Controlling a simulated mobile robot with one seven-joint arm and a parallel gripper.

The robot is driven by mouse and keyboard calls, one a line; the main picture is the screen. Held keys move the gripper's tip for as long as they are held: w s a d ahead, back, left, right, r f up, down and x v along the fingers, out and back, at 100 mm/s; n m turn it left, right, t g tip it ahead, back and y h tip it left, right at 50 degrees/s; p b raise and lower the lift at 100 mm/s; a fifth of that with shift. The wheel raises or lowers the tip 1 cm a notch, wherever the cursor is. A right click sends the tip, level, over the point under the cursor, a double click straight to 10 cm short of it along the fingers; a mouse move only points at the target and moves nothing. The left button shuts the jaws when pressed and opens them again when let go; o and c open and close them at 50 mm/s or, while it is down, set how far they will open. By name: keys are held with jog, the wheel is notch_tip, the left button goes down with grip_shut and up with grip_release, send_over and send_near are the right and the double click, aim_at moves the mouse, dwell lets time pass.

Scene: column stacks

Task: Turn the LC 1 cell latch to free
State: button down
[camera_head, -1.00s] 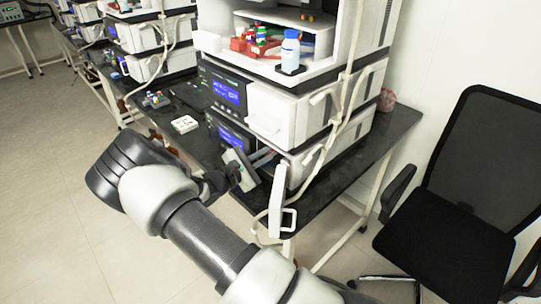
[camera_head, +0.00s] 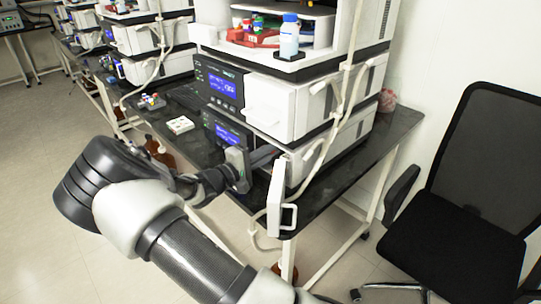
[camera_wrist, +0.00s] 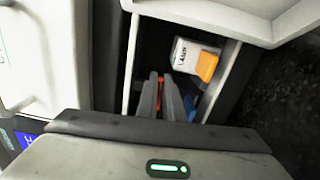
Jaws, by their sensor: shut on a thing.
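My gripper (camera_wrist: 163,92) reaches into an open compartment in the wrist view, and its two dark fingers are close together. A thin red piece (camera_wrist: 160,79) shows between the fingers; it looks like the cell latch, and most of it is hidden. A white block (camera_wrist: 185,53) with small black lettering and an orange part (camera_wrist: 206,66) sits just beyond the fingers. The lettering is too small to read surely. A small blue piece (camera_wrist: 190,105) lies right of the fingers. In the head view the wrist (camera_head: 237,167) is at the lowest unit's front; the fingertips are not clear there.
The unit's white door (camera_head: 281,200) stands open right of my wrist. Pale compartment walls (camera_wrist: 228,75) stand close beside the fingers. A hose (camera_head: 322,145) hangs down the stack. A white tray (camera_head: 180,125) lies on the dark bench (camera_head: 335,185), and a black chair (camera_head: 470,225) stands right.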

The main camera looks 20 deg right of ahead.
jog(key=shift+f+m, duration=0.1)
jog(key=shift+m, duration=0.4)
jog(key=c, duration=1.9)
grip_release()
jog(key=shift+a, duration=0.1)
jog(key=shift+f+b, duration=0.15)
jog(key=shift+b, duration=0.15)
